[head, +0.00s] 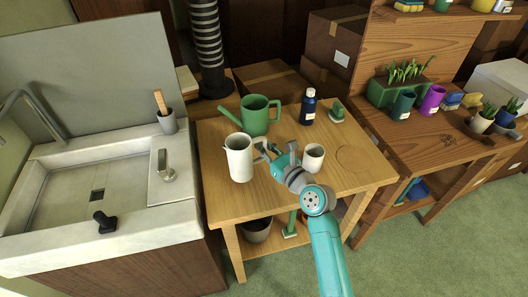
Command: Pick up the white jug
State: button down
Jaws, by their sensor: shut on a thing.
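The white jug (240,160) stands upright near the front left of the wooden table (342,186). My gripper (257,150) is at the jug's right side, shut on the jug there, most likely at its handle. The fingers hide part of that side, so the exact contact is hard to see. The jug's base looks to be on or very close to the tabletop; I cannot tell which.
A green watering can (258,115) stands close behind the jug. A white cup (313,158) stands just right of my gripper. A blue bottle (308,108) and a small green item (337,110) are at the back. A sink (95,190) lies left.

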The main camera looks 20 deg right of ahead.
jog(key=shift+r, duration=2.6)
